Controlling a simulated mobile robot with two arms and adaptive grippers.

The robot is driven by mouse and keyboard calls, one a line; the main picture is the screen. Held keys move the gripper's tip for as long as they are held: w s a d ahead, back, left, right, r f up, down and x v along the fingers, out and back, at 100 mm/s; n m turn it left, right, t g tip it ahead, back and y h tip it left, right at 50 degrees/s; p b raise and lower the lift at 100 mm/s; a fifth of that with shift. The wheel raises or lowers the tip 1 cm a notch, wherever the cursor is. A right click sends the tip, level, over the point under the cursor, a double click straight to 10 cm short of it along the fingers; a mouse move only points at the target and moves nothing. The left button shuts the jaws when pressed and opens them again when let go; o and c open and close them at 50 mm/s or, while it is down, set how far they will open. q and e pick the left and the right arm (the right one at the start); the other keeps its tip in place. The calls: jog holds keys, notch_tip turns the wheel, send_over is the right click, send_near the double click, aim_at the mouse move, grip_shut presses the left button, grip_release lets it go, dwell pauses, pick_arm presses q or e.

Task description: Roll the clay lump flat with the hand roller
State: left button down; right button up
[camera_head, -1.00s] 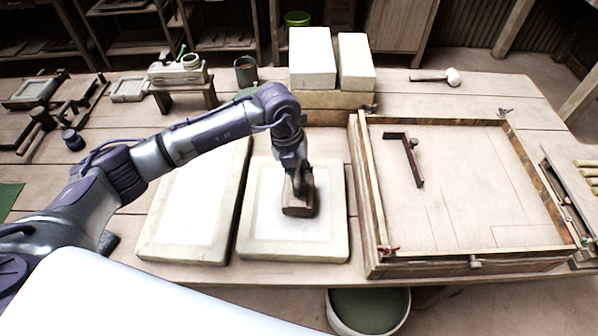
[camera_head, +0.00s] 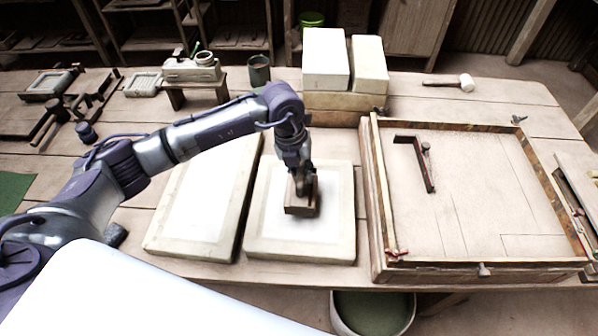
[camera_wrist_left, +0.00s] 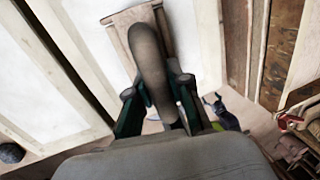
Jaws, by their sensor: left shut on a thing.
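My left gripper (camera_head: 300,182) is shut on the handle of a brown wooden hand tool (camera_head: 301,206). The tool is over the right one of two pale slabs (camera_head: 257,247) lying side by side, near its middle. In the left wrist view the tool shows a dark grey curved handle (camera_wrist_left: 150,65) between the fingers and a pale wooden body (camera_wrist_left: 120,20) beyond it. No roller drum can be made out, and I cannot tell whether the tool touches the slab. No clay lump is distinguishable; the tool may hide it. My right gripper is not in view.
The left slab (camera_head: 203,195) lies close by. A large wooden frame tray (camera_head: 376,215) holding an L-shaped tool (camera_head: 425,165) stands to the right. White blocks (camera_head: 326,60), a cup (camera_head: 259,70) and a mallet (camera_head: 466,82) are farther back. A bucket (camera_head: 345,318) stands below the front edge.

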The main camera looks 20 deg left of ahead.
pick_arm(q)
jog(key=shift+d, duration=0.2)
notch_tip(320, 180, up, 7)
jog(key=p, duration=0.4)
jog(key=shift+w+r+p, duration=0.1)
jog(key=shift+p, duration=0.25)
dwell(0.3)
jog(key=shift+f+b, duration=2.1)
jog(key=shift+f, duration=0.45)
jog(key=shift+f, duration=0.3)
jog(key=shift+f+b, duration=0.75)
jog(key=shift+b, duration=0.05)
